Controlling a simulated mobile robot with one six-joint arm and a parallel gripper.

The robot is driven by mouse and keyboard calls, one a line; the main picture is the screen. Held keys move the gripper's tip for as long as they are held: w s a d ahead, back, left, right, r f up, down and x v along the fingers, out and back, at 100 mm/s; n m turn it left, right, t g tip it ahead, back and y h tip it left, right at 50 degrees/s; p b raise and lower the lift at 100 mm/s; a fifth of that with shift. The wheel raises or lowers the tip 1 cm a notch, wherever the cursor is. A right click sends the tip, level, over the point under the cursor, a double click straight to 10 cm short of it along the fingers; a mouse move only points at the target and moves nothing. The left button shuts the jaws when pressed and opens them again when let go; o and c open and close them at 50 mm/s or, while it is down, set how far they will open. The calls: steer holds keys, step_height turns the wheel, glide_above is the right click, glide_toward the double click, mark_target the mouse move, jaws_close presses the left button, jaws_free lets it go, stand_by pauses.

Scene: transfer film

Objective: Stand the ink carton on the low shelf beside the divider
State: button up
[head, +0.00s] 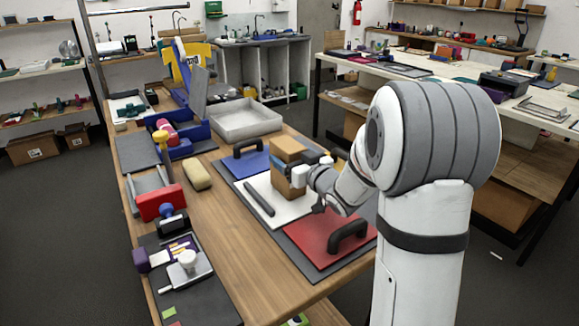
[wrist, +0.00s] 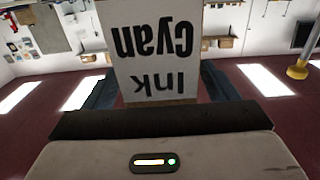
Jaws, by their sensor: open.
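The ink carton (head: 289,168) is a brown box standing on the white board on the wooden bench. In the wrist view the carton (wrist: 156,48) shows a white face reading "Ink Cyan" upside down. My gripper (head: 306,172) is at the carton's right side in the head view. In the wrist view its fingers (wrist: 156,88) are open, one on each side of the carton; I cannot tell whether they touch it. A grey upright panel (head: 198,92) stands near the back of the bench; I cannot tell if it is the divider. I cannot pick out the low shelf for certain.
A blue board (head: 243,165) and a red board (head: 322,240), both with black handles, flank the white board. A dark bar (head: 258,198) lies left of the carton. A grey tray (head: 245,120) stands behind. Tools crowd the left edge; bare wood runs between.

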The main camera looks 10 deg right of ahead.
steer(key=shift+x, duration=1.15)
steer(key=c, duration=1.5)
steer(key=shift+r, duration=0.15)
steer(key=shift+c, duration=0.7)
